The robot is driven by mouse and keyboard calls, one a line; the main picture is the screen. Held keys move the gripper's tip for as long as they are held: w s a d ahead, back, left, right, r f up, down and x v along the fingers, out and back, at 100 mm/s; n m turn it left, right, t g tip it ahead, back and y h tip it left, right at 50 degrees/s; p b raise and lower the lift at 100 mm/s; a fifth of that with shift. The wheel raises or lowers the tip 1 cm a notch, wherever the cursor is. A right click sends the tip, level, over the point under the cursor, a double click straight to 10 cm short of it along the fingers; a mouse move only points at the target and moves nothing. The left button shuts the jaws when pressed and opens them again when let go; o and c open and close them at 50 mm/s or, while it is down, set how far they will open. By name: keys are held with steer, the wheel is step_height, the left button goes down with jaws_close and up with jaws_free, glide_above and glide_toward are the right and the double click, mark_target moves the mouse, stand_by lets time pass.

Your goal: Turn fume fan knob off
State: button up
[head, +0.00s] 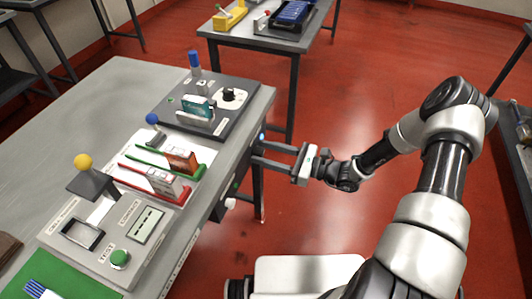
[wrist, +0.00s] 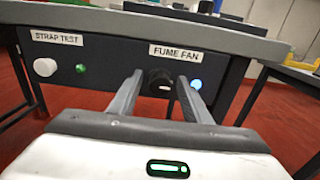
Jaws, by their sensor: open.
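The fume fan knob (wrist: 159,82) is a black round knob on the dark panel under the table's front edge, below the label FUME FAN (wrist: 175,53). A light mark shows on its face. A lit blue-white lamp (wrist: 196,84) is just right of it. My gripper (wrist: 160,92) is open, with one finger on each side of the knob; I cannot tell whether they touch it. In the head view my gripper (head: 277,155) reaches the table's side from the right, and the knob is hidden there.
A white knob (wrist: 45,67) labelled STRAP TEST and a green lamp (wrist: 80,68) are left on the same panel. The grey table (head: 95,100) carries a dark panel, card holders and a lever box. The red floor (head: 330,80) right of the table is clear.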

steer(key=c, duration=1)
steer(key=shift+c, duration=0.2)
steer(key=shift+m, duration=0.3)
steer(key=m+p, duration=0.1)
steer(key=m, duration=0.2)
steer(key=shift+w, duration=0.1)
steer(key=shift+w+d+f+m+p, duration=0.1)
steer(key=shift+m+p, duration=0.2)
steer(key=shift+m, duration=2.05)
steer(key=shift+a+f+m+p, duration=0.1)
steer(key=shift+m+p, duration=0.25)
steer(key=shift+m, duration=2.05)
steer(key=shift+w+d+f+m+p, duration=0.1)
steer(key=shift+m+p, duration=0.2)
steer(key=shift+m, duration=2.05)
